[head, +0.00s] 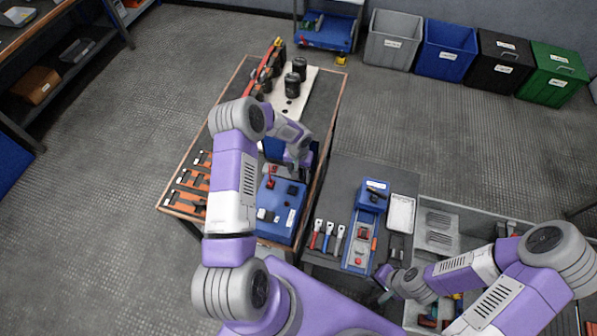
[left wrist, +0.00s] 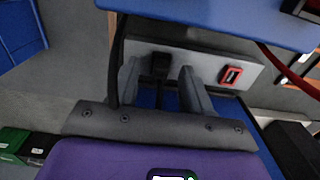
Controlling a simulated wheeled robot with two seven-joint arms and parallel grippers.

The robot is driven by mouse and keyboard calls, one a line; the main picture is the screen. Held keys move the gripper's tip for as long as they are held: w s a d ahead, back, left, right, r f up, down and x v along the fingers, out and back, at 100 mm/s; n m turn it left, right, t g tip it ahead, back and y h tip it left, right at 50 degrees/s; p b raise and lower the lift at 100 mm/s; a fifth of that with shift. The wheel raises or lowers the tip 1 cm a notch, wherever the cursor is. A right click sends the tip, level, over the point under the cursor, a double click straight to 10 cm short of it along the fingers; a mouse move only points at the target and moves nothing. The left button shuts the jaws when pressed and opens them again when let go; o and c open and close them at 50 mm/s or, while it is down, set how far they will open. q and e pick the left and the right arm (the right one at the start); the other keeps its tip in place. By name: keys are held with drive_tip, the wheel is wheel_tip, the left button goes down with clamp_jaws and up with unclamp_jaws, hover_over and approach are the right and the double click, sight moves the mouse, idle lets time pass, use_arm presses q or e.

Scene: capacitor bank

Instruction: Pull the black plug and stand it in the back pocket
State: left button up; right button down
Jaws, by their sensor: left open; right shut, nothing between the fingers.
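In the left wrist view a black plug (left wrist: 160,64) sits against a grey panel (left wrist: 200,62). The fingers of my left gripper (left wrist: 160,85) are open on either side of it, with the plug between and slightly beyond the tips; I cannot tell if they touch it. In the head view my left gripper (head: 297,158) is partly hidden by its own arm, over the blue unit (head: 285,215) on the wooden-edged table. My right gripper (head: 383,282) is shut and empty, low beside the grey bench. I cannot make out the back pocket for certain.
A red rocker switch (left wrist: 232,74) is right of the plug, and a blue overhang (left wrist: 220,20) lies above. Black capacitors (head: 292,84) stand on a pale board. Orange-handled parts (head: 190,190) lie at the table's left. Hand tools (head: 328,236) and a blue fixture (head: 362,238) occupy the bench.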

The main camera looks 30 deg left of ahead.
use_arm(q)
drive_tip(key=shift+c, duration=0.3)
clamp_jaws()
idle(0.3)
drive_tip(key=shift+r, duration=0.2)
drive_tip(key=shift+r+p, duration=1.15)
drive_tip(key=shift+r, duration=1.7)
